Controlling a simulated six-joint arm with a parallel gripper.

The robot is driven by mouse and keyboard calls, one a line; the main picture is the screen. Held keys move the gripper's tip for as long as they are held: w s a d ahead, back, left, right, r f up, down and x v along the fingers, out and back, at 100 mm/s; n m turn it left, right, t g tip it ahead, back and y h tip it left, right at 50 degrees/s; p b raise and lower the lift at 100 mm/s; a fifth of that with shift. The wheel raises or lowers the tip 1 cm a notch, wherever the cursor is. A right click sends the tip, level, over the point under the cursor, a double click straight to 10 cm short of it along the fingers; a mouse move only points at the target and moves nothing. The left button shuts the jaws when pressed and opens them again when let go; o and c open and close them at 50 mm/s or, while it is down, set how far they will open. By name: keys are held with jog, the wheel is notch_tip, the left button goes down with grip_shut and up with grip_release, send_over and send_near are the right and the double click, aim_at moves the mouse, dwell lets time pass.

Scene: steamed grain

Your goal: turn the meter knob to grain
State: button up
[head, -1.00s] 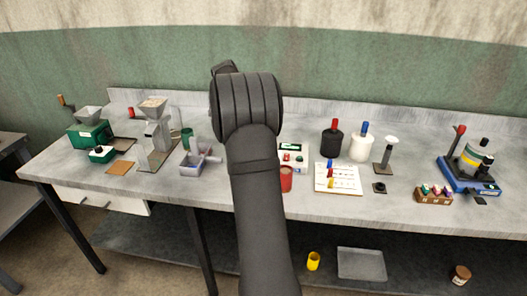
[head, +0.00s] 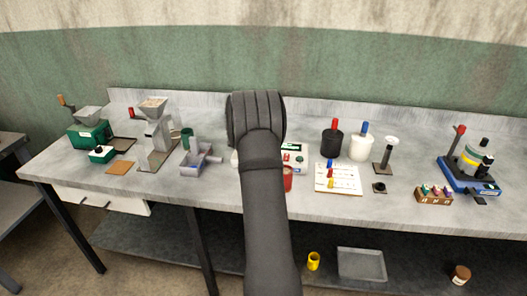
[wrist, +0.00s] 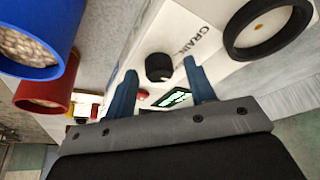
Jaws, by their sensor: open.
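The white meter (head: 297,155) stands on the bench behind my arm, its left part hidden in the head view. In the wrist view the white meter body (wrist: 135,50) shows lettering that seems to read GRAIN. Its black round knob (wrist: 159,67) shows beside the lettering. A lit green display (wrist: 174,98) and a red button (wrist: 142,95) are below the knob. My gripper (wrist: 160,70) is open, its two blue fingers appearing on either side of the knob. I cannot tell whether they touch it. In the head view my arm hides the fingers.
A blue cup (wrist: 28,45) and a red cup (wrist: 45,92) of grain are close on the left in the wrist view. A black-rimmed round opening (wrist: 266,28) is at upper right. A card (head: 345,181) and black and white bottles stand right of the meter.

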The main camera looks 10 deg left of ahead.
jog(key=c, duration=1)
jog(key=n+t+y, duration=0.1)
jog(key=n, duration=0.3)
jog(key=shift+s+d, duration=0.1)
jog(key=shift+d, duration=0.05)
jog(key=shift+d+n+y, duration=0.1)
jog(key=shift+n+y, duration=0.45)
jog(key=shift+n, duration=0.7)
jog(key=shift+d+n+y, duration=0.1)
jog(key=shift+n+y, duration=0.45)
jog(key=shift+n, duration=0.7)
jog(key=shift+a, duration=0.1)
jog(key=o, duration=1)
